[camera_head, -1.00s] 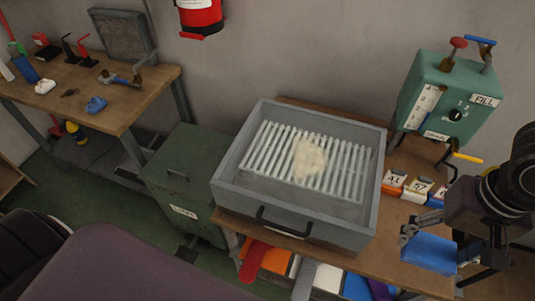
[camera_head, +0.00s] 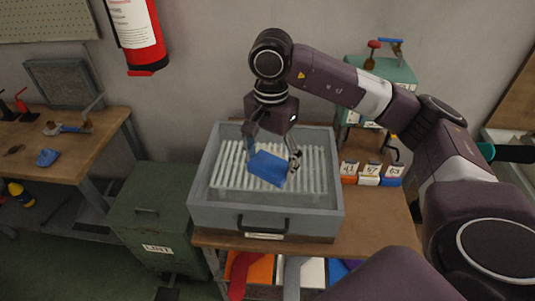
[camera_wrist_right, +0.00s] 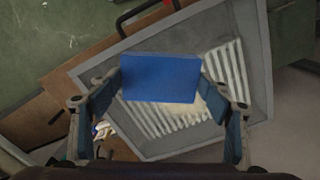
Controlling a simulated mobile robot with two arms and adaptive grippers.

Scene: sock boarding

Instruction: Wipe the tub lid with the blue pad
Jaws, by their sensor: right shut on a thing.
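My right gripper (camera_head: 273,158) is shut on the blue pad (camera_head: 268,169) and holds it over the middle of the grey tub (camera_head: 198,212). The right wrist view shows the pad (camera_wrist_right: 160,78) between the two fingers. I cannot tell whether the pad touches the tub lid (camera_head: 225,198), which looks hazy with pale slats showing through. A pale yellowish smear (camera_wrist_right: 212,98) shows beside the pad in the wrist view; the pad hides it in the head view. My left gripper is not in view.
The tub stands on a wooden bench (camera_head: 385,220) and has a black handle (camera_head: 262,228) at its front. A green bin (camera_head: 150,215) is on the left.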

